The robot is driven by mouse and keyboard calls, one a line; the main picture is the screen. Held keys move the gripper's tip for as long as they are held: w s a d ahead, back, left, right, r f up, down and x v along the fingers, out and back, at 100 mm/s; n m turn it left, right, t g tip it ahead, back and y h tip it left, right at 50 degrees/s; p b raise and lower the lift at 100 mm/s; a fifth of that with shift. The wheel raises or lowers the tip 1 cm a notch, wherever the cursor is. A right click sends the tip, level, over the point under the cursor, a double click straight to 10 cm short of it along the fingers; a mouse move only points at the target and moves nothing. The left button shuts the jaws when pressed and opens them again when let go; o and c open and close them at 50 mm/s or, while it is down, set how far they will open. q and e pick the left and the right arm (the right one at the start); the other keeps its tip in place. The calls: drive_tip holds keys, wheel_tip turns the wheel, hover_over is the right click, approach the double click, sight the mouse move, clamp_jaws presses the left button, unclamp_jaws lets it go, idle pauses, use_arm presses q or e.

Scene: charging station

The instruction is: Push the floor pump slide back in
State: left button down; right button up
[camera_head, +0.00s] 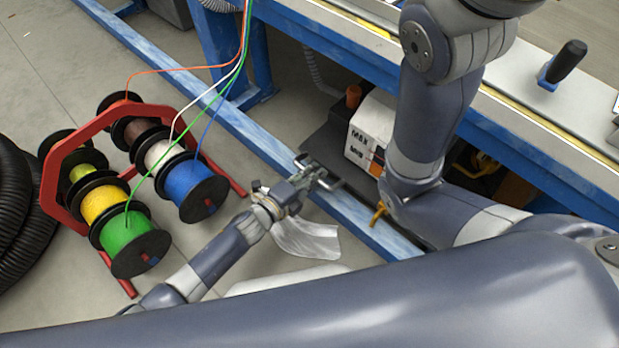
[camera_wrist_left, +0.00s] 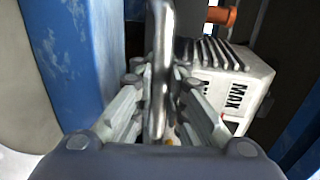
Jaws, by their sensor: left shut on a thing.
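The floor pump (camera_head: 370,130) is a white box marked MAX and MIN with an orange cap. It sits on a dark flat slide (camera_head: 322,143) under the blue-framed bench. A metal bar handle (camera_head: 331,185) is at the slide's front edge, by the blue floor beam. My left gripper (camera_head: 316,176) is shut on this handle. In the left wrist view the handle (camera_wrist_left: 158,70) stands between the two fingers (camera_wrist_left: 160,110), with the pump (camera_wrist_left: 225,85) behind it to the right.
A red rack (camera_head: 52,170) with several coloured cable spools stands left on the floor. Its wires run up to the bench. A black corrugated hose (camera_head: 15,200) lies at the far left. The blue floor beam (camera_head: 240,135) runs past the slide.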

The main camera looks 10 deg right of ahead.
use_arm(q)
drive_tip(key=shift+w+d+r, duration=0.15)
drive_tip(key=shift+d+r, duration=0.1)
drive_tip(key=c, duration=1.6)
unclamp_jaws()
drive_tip(key=shift+c, duration=0.2)
drive_tip(key=shift+a+f, duration=0.1)
drive_tip(key=shift+a, duration=0.1)
drive_tip(key=v, duration=1.2)
